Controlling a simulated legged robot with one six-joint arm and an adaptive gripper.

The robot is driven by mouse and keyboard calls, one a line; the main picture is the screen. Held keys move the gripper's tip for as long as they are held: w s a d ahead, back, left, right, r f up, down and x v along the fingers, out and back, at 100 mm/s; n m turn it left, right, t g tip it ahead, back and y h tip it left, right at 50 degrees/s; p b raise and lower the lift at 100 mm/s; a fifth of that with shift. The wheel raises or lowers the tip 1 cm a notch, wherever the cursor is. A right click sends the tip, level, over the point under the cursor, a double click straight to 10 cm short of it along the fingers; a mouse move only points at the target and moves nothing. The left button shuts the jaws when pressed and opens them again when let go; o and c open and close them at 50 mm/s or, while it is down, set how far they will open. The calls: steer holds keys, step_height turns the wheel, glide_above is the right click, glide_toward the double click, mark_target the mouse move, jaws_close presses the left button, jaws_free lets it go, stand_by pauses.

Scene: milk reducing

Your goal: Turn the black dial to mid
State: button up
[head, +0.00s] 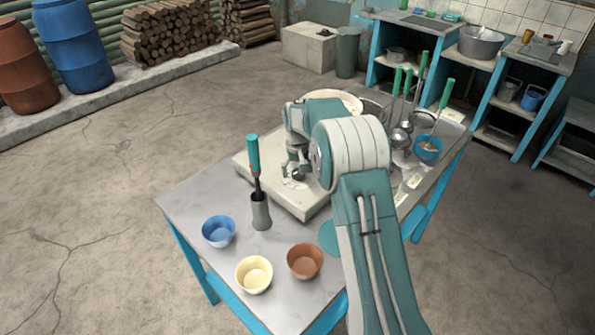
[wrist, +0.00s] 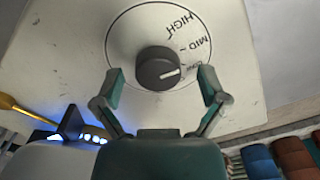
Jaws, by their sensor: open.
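In the wrist view the round black dial (wrist: 158,68) sits on a pale panel (wrist: 60,65) inside a thin printed circle. Its white pointer line points right, toward a lowest label partly hidden by my right finger. The label MID (wrist: 199,47) is just above that, and HIGH (wrist: 179,23) is higher up. My gripper (wrist: 161,76) is open, with one finger on each side of the dial and visible gaps between. In the head view my gripper (head: 296,168) is low over the white stove unit (head: 262,178); the dial is hard to make out there.
Blue flame glow (wrist: 68,130) shows at the wrist view's lower left. In the head view a blue bowl (head: 218,231), cream bowl (head: 254,274), brown bowl (head: 305,261) and a holder with a green-handled tool (head: 261,211) stand on the table's near-left side. Ladles stand at right.

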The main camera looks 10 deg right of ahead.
mark_target(297, 171)
step_height(297, 171, up, 12)
stand_by(0.6)
steer(key=shift+w, duration=0.1)
steer(key=s+r+t, duration=0.3)
steer(key=s+r, duration=1)
steer(key=s, duration=0.5)
steer(key=s+f+t, duration=0.1)
steer(key=s, duration=0.9)
steer(key=s+f+t, duration=0.1)
steer(key=s+f, duration=0.1)
steer(key=s, duration=0.9)
steer(key=shift+s+f+t, duration=0.2)
steer(key=shift+f+t, duration=0.1)
